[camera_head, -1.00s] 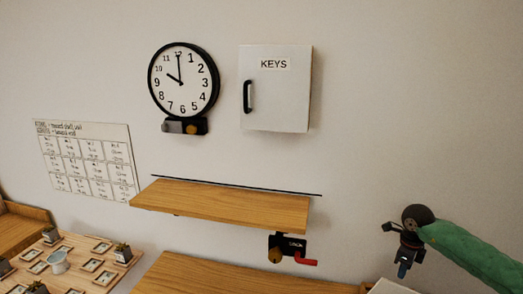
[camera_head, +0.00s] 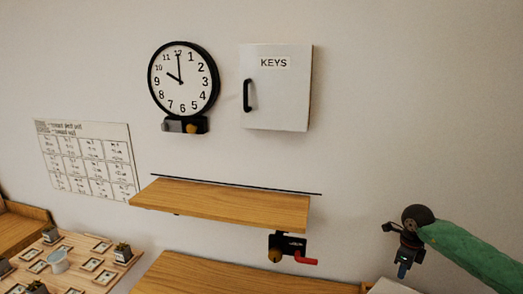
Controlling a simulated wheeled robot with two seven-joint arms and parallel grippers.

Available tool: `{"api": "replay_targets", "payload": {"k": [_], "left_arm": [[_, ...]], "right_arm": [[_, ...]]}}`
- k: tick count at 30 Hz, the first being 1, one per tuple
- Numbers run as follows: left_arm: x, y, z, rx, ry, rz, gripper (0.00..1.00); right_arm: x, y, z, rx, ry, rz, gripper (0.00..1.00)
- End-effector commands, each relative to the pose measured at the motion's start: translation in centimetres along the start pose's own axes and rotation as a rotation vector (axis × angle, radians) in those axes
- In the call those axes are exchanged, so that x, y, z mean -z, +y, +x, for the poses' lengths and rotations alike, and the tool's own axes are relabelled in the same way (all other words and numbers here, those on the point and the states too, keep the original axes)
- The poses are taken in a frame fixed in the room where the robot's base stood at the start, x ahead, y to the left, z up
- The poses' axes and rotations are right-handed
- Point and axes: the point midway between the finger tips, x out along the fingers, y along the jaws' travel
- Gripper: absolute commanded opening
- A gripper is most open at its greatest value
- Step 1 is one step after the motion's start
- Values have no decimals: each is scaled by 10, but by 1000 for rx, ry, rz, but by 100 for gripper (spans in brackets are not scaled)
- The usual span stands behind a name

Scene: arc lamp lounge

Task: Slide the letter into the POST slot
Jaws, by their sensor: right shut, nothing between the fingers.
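I see no letter and no slot marked POST in this view. My right gripper (camera_head: 402,271) hangs at the lower right in front of the bare wall, fingers pointing down. It is shut and empty. The green sleeve-like arm comes in from the right edge. A pale flat-topped thing (camera_head: 388,287) shows at the bottom edge below the gripper, mostly cut off, so I cannot tell what it is. My left gripper is not in view.
A wooden wall shelf (camera_head: 220,201) juts out left of my gripper, with a black bracket and red lever (camera_head: 304,262) beneath. A wooden surface (camera_head: 240,280) and a board with small pots (camera_head: 75,262) lie below.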

Motion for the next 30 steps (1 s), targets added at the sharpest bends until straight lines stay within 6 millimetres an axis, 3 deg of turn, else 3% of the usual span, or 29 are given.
{"api": "replay_targets", "payload": {"k": [30], "left_arm": [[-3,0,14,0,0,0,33]], "right_arm": [[0,0,17,0,0,0,0]]}}
